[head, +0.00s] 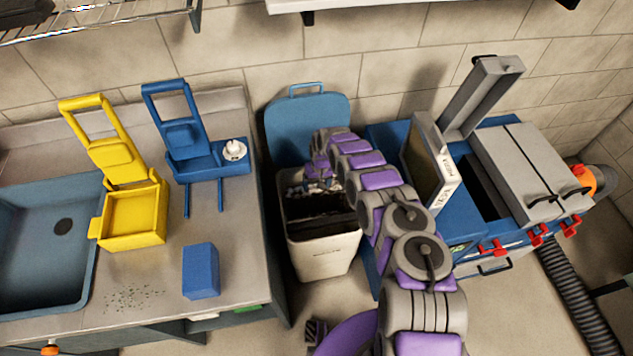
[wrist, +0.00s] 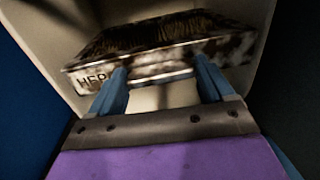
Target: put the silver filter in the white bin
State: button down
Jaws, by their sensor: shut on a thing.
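The filter (wrist: 190,45) in the wrist view has a dark, ridged face and a stained pale frame with the letters "HEP" partly showing. My gripper (wrist: 163,78) has its two blue fingers shut on the filter, at a silvery bar on its near edge. In the head view my gripper (head: 322,184) is at the mouth of the white bin (head: 324,262). The dark filter (head: 322,222) shows inside the bin's opening, below the rim. Whether it touches the bin's floor cannot be seen.
A blue machine (head: 470,245) with an open grey lid stands right of the bin. An upright panel with a tan face (head: 420,165) stands on it. The counter at left holds a yellow tray (head: 133,220), a blue stand (head: 205,160) and a blue block (head: 201,271).

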jog(key=shift+f+b, duration=1.45)
jog(key=shift+f, duration=1.35)
jog(key=shift+a+f, duration=0.1)
jog(key=shift+f, duration=0.35)
jog(key=shift+f+b, duration=0.4)
jog(key=shift+f, duration=0.6)
grip_release()
jog(key=r+p, duration=0.1)
jog(key=r, duration=0.4)
jog(key=d+r+p, duration=0.1)
jog(key=r+p, duration=0.1)
jog(key=r, duration=0.4)
jog(key=d+r+p, duration=0.1)
jog(key=r, duration=0.4)
jog(key=shift+w+r, duration=0.4)
notch_tip(320, 180, up, 5)
jog(key=p, duration=0.3)
send_over(317, 191)
jog(key=w+d, duration=0.2)
jog(key=shift+a+r, duration=0.15)
jog(key=shift+a, duration=0.05)
